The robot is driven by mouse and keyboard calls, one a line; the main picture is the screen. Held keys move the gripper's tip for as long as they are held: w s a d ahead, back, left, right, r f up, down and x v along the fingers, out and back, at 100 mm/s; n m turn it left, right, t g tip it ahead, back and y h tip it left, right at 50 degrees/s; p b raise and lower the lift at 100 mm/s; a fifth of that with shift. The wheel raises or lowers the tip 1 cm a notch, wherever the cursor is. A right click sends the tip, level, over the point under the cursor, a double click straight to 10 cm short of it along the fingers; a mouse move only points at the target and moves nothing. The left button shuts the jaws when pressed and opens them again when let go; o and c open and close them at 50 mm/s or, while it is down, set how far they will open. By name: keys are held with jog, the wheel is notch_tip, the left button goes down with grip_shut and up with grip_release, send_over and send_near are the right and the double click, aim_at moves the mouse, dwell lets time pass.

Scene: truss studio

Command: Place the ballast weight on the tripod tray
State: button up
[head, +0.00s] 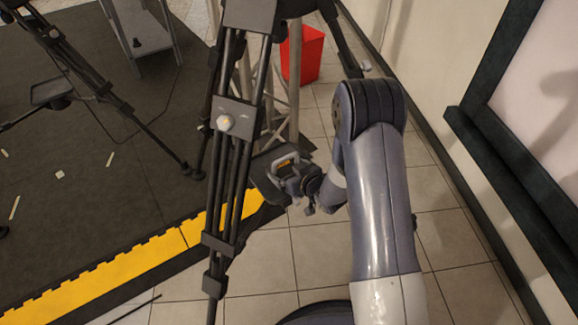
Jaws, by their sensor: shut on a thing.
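The ballast weight (284,161) is a dark block with a grey handle and a small yellow mark. It is at the right of the near black tripod (233,160). My gripper (291,182) reaches it from the right and is shut on it; the fingertips are small and partly hidden. A dark flat plate, seemingly the tripod tray (265,188), shows at the lower left of the weight, beside the tripod legs. I cannot tell whether the weight touches the tray or is held just above it.
A second tripod with its own small tray (50,92) stands on the dark mat at left. The mat has a yellow edge (150,258). A red bin (303,54) stands behind. A dark-framed board (510,150) leans along the right wall. Tiled floor lies open at the lower middle.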

jog(key=shift+w, duration=0.1)
jog(key=o, duration=1.8)
jog(key=shift+c, duration=0.2)
jog(key=shift+r, duration=0.15)
jog(key=p+v, duration=0.2)
jog(key=v, duration=1)
